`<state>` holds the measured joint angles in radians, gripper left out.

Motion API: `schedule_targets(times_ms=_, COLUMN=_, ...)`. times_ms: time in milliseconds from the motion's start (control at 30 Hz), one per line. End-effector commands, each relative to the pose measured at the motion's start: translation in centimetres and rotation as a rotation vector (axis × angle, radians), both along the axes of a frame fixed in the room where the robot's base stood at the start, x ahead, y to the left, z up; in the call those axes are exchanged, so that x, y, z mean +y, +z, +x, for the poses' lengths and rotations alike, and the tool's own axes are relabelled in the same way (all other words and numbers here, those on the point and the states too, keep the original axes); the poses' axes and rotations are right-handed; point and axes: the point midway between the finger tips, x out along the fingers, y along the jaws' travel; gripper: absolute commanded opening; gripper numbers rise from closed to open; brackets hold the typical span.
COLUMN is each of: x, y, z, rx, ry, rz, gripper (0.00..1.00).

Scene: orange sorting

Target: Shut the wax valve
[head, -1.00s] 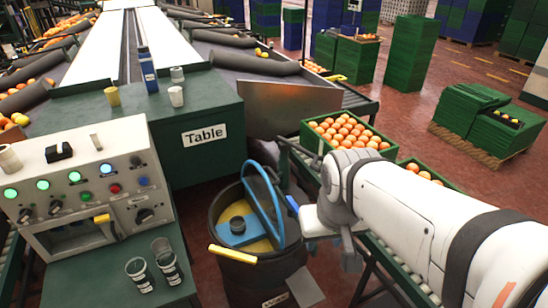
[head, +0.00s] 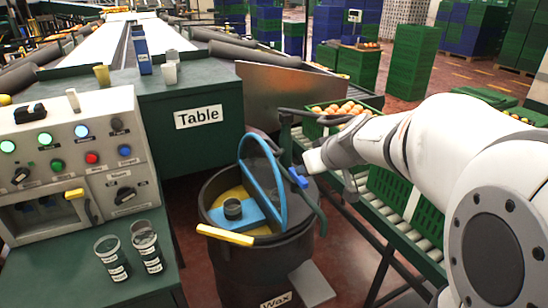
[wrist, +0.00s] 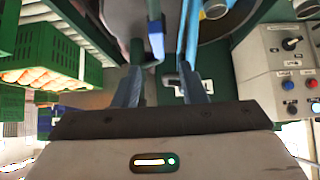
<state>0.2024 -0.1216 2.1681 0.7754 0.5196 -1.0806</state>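The black wax drum (head: 262,265) stands on the floor beside the table. It has a light blue hoop (head: 282,195) and a yellow bar (head: 225,236) at its top. A small dark blue lever (head: 298,178), apparently the valve handle, sits at the drum's right side; whether it is open or shut I cannot tell. My gripper (head: 312,162) is just right of this lever in the head view, its fingers unclear there. In the wrist view my gripper (wrist: 159,74) is open, and the blue lever (wrist: 155,38) shows ahead between its fingers, with no clear contact. The hoop (wrist: 192,30) is close by.
The green table (head: 190,85) and the control panel (head: 70,150) are at left, with two cups (head: 112,258) in front. A roller conveyor (head: 345,190) with crates of oranges (head: 338,112) runs behind my arm. A metal plate (head: 275,92) stands behind the drum.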

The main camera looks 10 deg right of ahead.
Motion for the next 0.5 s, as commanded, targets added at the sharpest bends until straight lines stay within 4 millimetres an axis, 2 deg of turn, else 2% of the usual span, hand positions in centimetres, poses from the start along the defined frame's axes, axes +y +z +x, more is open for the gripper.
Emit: schedule_targets(times_ms=500, x=1.3, y=-4.9, z=4.8, rx=-0.009, ry=0.004, rz=-0.005, gripper=0.38)
